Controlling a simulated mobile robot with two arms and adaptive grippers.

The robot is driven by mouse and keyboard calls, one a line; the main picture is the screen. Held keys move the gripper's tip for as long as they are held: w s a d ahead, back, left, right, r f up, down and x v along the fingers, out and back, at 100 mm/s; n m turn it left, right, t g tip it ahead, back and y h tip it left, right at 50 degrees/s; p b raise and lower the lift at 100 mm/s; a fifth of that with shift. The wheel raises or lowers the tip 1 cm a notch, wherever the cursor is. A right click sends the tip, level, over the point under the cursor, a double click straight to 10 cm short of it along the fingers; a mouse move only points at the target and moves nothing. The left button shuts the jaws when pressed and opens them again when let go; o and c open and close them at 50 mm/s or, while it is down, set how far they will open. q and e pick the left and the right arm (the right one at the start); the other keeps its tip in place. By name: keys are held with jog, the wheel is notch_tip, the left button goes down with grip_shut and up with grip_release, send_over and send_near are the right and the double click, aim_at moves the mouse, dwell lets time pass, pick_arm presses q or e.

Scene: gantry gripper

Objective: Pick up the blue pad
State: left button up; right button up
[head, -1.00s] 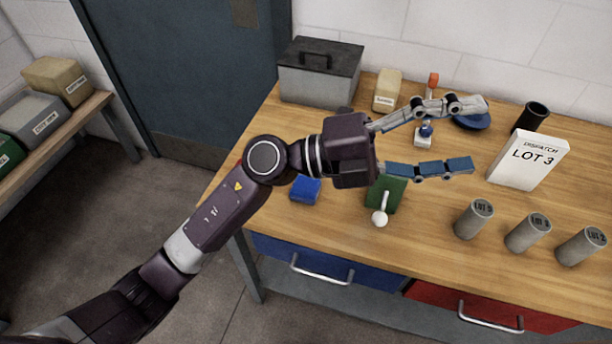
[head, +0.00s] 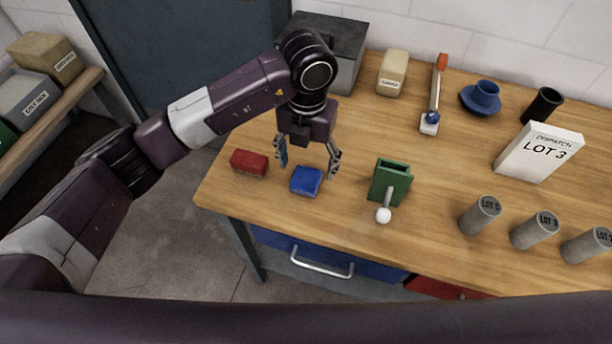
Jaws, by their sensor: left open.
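The blue pad (head: 306,181) is a small block lying flat on the wooden bench near its front left edge. My left gripper (head: 307,170) points down just behind and above the pad, with its two fingers spread apart. Its left finger is beyond the pad's back left corner and its right finger is near the back right side. The gripper is empty. I cannot tell whether the fingertips touch the bench. My right gripper is not in view.
A red pad (head: 249,163) lies close on the left. A green holder (head: 389,183) with a white-knobbed lever stands on the right. A grey toolbox (head: 345,45) is behind my arm. Grey cylinders (head: 480,215), a white card (head: 539,152) and a blue cup (head: 485,95) are further right.

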aim_at(306, 177)
pick_arm(q)
notch_tip(306, 177, down, 4)
jog(key=shift+a+r+p, duration=0.1)
jog(key=shift+a+p, duration=0.05)
jog(key=shift+p, duration=0.7)
jog(key=shift+f, duration=0.45)
jog(key=c, duration=1.1)
jog(key=shift+r, duration=0.15)
jog(key=shift+r, duration=0.55)
notch_tip(306, 177, up, 19)
jog(key=b, duration=0.4)
jog(key=shift+f, duration=0.15)
